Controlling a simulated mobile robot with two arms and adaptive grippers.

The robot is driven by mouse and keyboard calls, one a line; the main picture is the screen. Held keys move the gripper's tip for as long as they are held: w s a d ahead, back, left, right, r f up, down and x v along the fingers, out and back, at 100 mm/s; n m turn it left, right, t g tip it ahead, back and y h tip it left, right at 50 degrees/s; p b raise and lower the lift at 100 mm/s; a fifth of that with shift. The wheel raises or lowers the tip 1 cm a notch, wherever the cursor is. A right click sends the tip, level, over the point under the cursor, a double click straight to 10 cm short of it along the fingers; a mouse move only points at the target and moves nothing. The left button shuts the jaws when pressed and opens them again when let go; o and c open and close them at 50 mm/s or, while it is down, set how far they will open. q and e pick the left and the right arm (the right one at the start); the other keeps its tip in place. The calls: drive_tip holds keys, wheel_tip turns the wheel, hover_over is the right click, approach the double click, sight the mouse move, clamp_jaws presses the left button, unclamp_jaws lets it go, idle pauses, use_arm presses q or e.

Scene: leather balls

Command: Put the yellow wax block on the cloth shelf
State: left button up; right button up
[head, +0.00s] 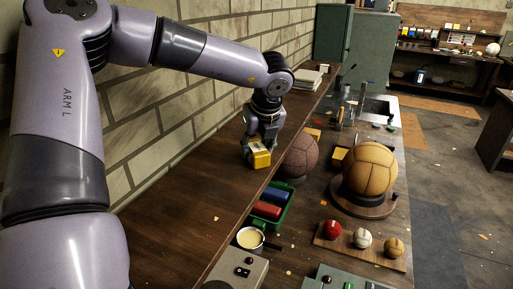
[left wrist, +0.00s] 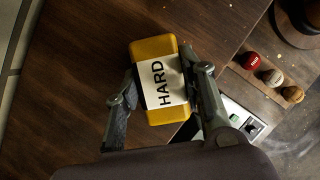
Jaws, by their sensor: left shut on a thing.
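The yellow wax block (head: 262,160) hangs in my left gripper (head: 260,146), over the edge side of the long raised wooden shelf (head: 170,215) along the brick wall. The left wrist view shows the block (left wrist: 156,48) between the two fingers of the gripper (left wrist: 163,85), one on each side, with a white label reading "HARD" facing the camera. The gripper is shut on it. Whether the block's underside touches the shelf cannot be told. A stack of pale folded sheets, perhaps cloths (head: 307,79), lies farther back on the shelf. My right gripper is not in view.
Below the shelf, the bench holds a green tray (head: 286,217) with red and blue pieces, a pot (head: 250,238), a dark ball (head: 299,158), a large tan ball (head: 369,168) on a stand, and a rack of small balls (head: 361,239). The near shelf top is mostly clear.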

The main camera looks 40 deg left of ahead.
sight(257, 146)
use_arm(q)
drive_tip(key=o, duration=1.2)
drive_tip(key=shift+o, duration=0.2)
drive_tip(key=shift+r+p, duration=0.35)
drive_tip(key=shift+p, duration=0.25)
drive_tip(key=shift+b+v, duration=1.05)
drive_tip(key=shift+v, duration=0.15)
drive_tip(key=b+v, duration=0.2)
drive_tip(key=v, duration=0.7)
drive_tip(key=shift+s, duration=0.1)
